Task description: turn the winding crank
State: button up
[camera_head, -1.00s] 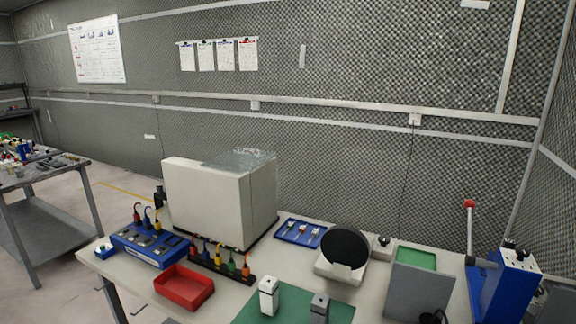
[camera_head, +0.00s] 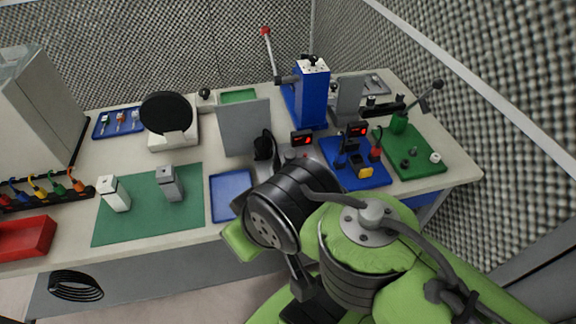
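The likely winding crank (camera_head: 421,104) stands at the right end of the workbench in the head view. It has a green post on a green base plate (camera_head: 425,160), with a dark arm slanting up to the right to a dark knob. My green and black arm fills the lower right foreground, in front of the bench and apart from the crank. I cannot make out my gripper's fingers.
A blue board (camera_head: 352,178) with a small display sits left of the crank. Behind it stand a blue lever press (camera_head: 312,98) and a grey block (camera_head: 348,102). A grey panel (camera_head: 244,128) and green mat (camera_head: 140,222) are further left. A mesh wall (camera_head: 440,80) closes the right side.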

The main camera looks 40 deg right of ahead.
aim_at(289, 156)
jog(key=z, duration=1.2)
